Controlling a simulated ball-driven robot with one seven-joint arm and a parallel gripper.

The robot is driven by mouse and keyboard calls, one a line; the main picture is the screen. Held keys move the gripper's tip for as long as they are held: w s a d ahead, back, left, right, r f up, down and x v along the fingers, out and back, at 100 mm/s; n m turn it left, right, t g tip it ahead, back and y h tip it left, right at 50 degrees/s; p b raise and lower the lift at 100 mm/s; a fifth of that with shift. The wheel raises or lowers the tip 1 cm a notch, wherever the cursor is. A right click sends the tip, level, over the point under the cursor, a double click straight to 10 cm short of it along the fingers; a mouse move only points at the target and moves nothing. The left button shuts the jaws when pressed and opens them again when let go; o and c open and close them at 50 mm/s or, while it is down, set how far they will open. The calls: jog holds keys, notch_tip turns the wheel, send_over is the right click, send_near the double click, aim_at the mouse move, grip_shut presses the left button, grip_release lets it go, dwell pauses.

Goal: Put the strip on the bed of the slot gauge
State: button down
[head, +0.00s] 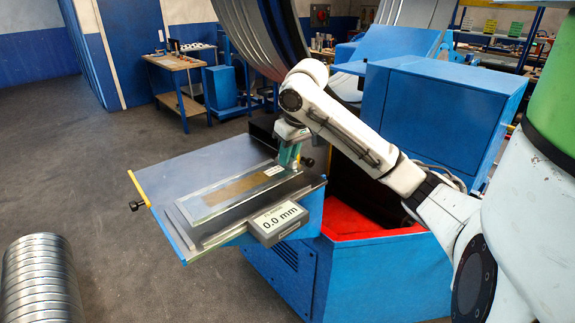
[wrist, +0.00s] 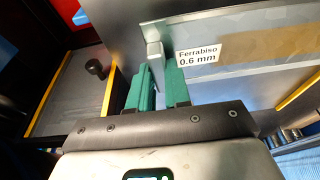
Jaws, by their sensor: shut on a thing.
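The strip (head: 235,190) is a long, flat, silvery sheet with a brown patch and a white label at its right end. In the wrist view the strip (wrist: 240,58) has a label reading "Ferrabiso 0.6 mm". My gripper (head: 288,160) has green fingers and is shut on the strip's right end; in the wrist view the gripper (wrist: 160,78) has a metal tab between its fingers. The slot gauge (head: 279,222) has a grey display box reading 0.0 mm. The strip is over the gauge's grey bed (head: 187,234), hiding most of it; I cannot tell whether they touch.
The gauge stands on a grey-topped blue table (head: 160,178) with a yellow edge and a black knob (head: 137,205). A blue machine (head: 440,110) with a red tray (head: 350,222) is to the right.

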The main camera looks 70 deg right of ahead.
jog(key=shift+s+p+x, duration=0.1)
jog(key=shift+p+x, duration=0.15)
jog(key=shift+x, duration=0.65)
jog(key=shift+s+p+x, duration=0.15)
jog(key=shift+p+x, duration=0.05)
jog(key=shift+x, duration=0.7)
jog(key=shift+a+f, duration=0.1)
jog(key=shift+f, duration=0.1)
jog(key=c, duration=1.1)
grip_release()
jog(key=v, duration=1.2)
jog(key=shift+r+b, duration=0.15)
jog(key=shift+b, duration=0.25)
